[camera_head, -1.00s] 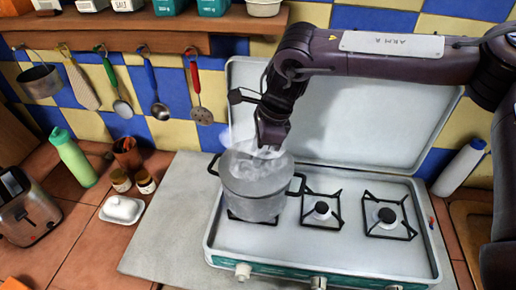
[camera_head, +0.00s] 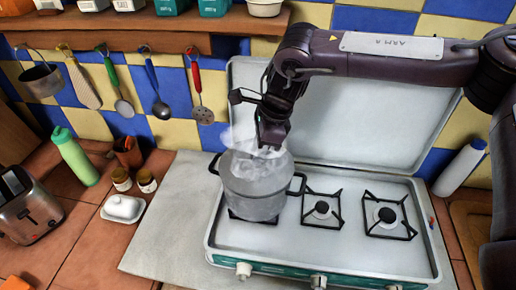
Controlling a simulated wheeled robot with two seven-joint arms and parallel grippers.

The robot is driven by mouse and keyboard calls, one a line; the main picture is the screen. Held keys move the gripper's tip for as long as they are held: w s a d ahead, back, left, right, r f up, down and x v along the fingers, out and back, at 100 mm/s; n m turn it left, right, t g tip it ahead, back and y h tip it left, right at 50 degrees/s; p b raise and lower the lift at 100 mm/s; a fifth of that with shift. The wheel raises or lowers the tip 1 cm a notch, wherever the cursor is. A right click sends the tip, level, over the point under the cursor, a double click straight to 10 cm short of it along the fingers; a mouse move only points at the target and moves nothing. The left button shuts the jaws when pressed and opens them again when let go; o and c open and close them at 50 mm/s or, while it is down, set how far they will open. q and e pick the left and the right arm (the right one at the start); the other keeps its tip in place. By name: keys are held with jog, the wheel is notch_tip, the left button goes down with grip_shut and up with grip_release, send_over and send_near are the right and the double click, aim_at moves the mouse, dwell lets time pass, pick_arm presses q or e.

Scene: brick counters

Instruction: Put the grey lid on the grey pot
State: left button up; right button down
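The grey pot (camera_head: 254,202) stands on the left burner of the white stove, with black handles on its sides. Pale steam rises over its top and blurs it. A grey surface fills the top of the pot, and it looks like the grey lid (camera_head: 246,168), but the steam keeps me from telling how it sits. My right gripper (camera_head: 270,146) points down just above the back of the pot's top. Its fingertips are veiled by steam, so I cannot tell whether they are open or touch a lid knob. My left gripper is not in view.
The stove (camera_head: 330,255) has two bare burners right of the pot and a raised cover (camera_head: 345,125) behind. Utensils hang on the tiled wall. A toaster (camera_head: 28,205), green bottle (camera_head: 76,158), jars and a white butter dish (camera_head: 122,208) stand left. A grey slab (camera_head: 165,240) beside the stove is clear.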

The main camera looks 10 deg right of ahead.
jog(key=shift+f, duration=0.65)
dwell(2.4)
jog(key=c, duration=1.1)
grip_release()
jog(key=shift+r, duration=0.1)
